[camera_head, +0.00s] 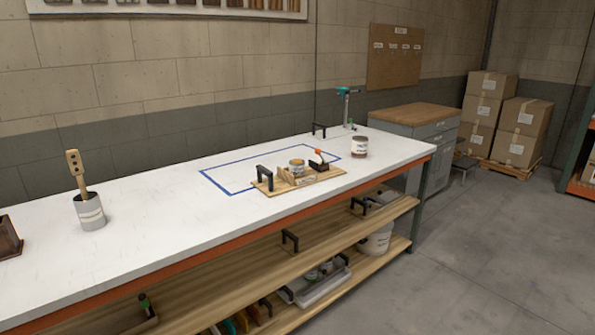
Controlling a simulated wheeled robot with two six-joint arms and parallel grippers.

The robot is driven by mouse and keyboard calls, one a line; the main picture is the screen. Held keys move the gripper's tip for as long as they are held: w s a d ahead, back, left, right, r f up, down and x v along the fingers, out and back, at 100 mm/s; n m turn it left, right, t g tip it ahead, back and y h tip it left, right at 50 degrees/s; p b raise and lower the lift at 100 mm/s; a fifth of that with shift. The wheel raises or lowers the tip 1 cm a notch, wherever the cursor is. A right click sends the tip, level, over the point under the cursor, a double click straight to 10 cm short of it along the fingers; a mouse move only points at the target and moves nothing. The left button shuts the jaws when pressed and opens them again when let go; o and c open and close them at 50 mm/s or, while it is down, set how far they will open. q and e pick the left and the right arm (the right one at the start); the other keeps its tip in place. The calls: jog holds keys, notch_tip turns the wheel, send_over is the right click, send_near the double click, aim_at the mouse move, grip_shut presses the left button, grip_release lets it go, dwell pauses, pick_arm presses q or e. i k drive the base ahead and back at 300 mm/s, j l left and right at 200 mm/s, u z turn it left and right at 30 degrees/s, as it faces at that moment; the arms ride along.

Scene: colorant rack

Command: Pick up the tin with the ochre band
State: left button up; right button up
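A small tin with an ochre-coloured band (297,166) stands on a wooden carrying board (328,176) on the white workbench. It is upright, and its lower part is partly hidden by a small wooden piece in front of it. A larger white-labelled tin (360,147) with a reddish-brown lower band stands on the bench to the right of the board. Its label is too small to read. Neither of my grippers is in view.
A grey pot with a wooden tool (89,211) stands left. The bench between is clear.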

aim_at(296, 166)
jog(key=i+l+u, duration=0.1)
jog(key=i+l, duration=0.7)
jog(key=l, duration=0.1)
